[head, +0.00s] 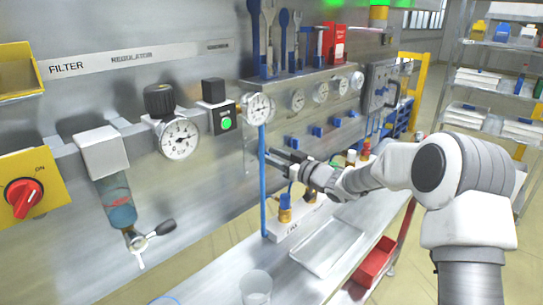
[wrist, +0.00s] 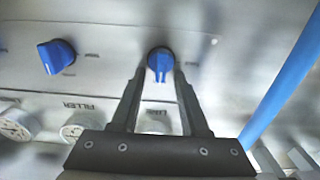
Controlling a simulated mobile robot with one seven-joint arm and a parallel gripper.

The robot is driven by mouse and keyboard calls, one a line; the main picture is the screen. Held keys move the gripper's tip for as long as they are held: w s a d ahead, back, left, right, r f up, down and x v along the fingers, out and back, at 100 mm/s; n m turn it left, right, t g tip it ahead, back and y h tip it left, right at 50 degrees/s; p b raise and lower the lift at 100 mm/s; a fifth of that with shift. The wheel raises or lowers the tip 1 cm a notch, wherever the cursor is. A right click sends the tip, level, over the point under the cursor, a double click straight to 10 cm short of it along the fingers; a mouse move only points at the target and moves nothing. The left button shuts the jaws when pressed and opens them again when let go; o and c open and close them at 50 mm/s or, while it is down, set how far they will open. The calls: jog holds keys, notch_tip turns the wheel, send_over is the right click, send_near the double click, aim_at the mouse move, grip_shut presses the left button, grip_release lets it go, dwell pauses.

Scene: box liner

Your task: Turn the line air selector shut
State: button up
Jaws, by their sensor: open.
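In the wrist view a blue knob (wrist: 160,64) on a pale panel lies between the fingertips of my gripper (wrist: 160,72). Its grip ridge runs about straight up and down in the picture. The label below it is partly hidden by my gripper, so I cannot read it fully. The fingers stand open on either side of the knob, and I cannot tell whether they touch it. A second blue knob (wrist: 57,56) to the left is tilted, near an upside-down FILLER label. In the head view my gripper (head: 277,158) is at the panel and hides the knob there.
A vertical blue tube (head: 262,180) stands just left of my gripper. Gauges (head: 258,108) line the panel above the blue knobs (head: 317,132). Below are a white tray (head: 328,245), a clear cup (head: 256,287) and small bottles. A red-knobbed switch (head: 23,198) is far left.

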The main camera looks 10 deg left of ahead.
grip_shut()
